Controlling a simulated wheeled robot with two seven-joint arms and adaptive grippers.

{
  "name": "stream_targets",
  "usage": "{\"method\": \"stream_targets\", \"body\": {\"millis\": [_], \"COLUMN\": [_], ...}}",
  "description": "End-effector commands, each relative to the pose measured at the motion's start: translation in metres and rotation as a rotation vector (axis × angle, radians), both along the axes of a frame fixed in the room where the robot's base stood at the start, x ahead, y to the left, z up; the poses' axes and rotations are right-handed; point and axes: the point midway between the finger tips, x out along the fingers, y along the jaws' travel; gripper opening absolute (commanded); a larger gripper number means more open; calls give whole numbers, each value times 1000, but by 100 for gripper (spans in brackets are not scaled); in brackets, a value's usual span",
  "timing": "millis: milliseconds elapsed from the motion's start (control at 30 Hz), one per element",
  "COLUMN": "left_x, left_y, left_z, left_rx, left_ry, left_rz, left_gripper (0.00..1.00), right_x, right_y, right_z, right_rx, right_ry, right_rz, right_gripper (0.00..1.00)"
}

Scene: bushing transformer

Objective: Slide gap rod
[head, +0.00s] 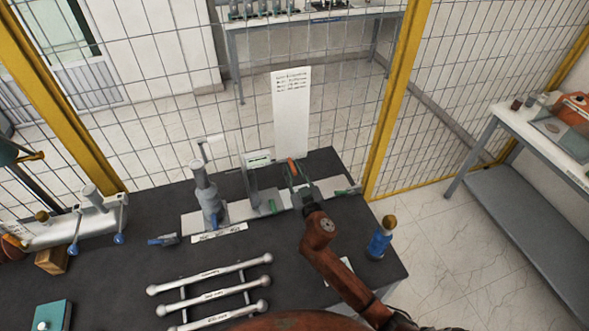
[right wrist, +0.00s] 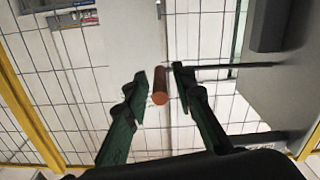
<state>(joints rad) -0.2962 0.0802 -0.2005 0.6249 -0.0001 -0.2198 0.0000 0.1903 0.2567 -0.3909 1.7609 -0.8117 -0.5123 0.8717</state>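An orange rod end (head: 292,165) shows in the head view at the right part of a grey fixture (head: 262,203) on the dark table. In the right wrist view the orange rod (right wrist: 160,88) points toward the camera. My right gripper (head: 296,176) has its green fingers at the rod. In the right wrist view its fingers (right wrist: 161,78) stand apart on either side of the rod. A small gap shows on both sides, so they do not appear to touch it. The gripper covers part of the fixture. My left gripper is not in view.
A grey post (head: 205,190) stands on the fixture's left side. A blue bottle (head: 379,243) stands right of my arm near the table edge. Several labelled silver bars (head: 215,294) lie in front. A wire fence (head: 140,130) and a white sign (head: 291,115) are behind.

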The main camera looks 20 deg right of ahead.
Motion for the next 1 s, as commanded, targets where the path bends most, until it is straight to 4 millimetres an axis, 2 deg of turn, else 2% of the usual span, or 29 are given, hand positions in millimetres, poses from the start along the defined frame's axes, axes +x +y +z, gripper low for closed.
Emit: {"method": "stream_targets", "body": {"millis": [33,300,833,933,1000], "left_x": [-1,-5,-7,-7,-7], "left_y": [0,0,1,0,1], "left_z": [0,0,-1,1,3], "left_rx": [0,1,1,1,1], "left_ry": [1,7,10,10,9], "left_rz": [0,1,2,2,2], "left_gripper": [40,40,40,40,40], "right_x": [0,0,0,0,0], "right_y": [0,-1,-1,-10,-24], "right_z": [0,0,0,0,0], "right_rx": [0,0,0,2,3], "right_ry": [0,0,1,3,2], "right_rz": [0,-1,-1,-3,-5], "right_gripper": [19,1,0,0,0]}}
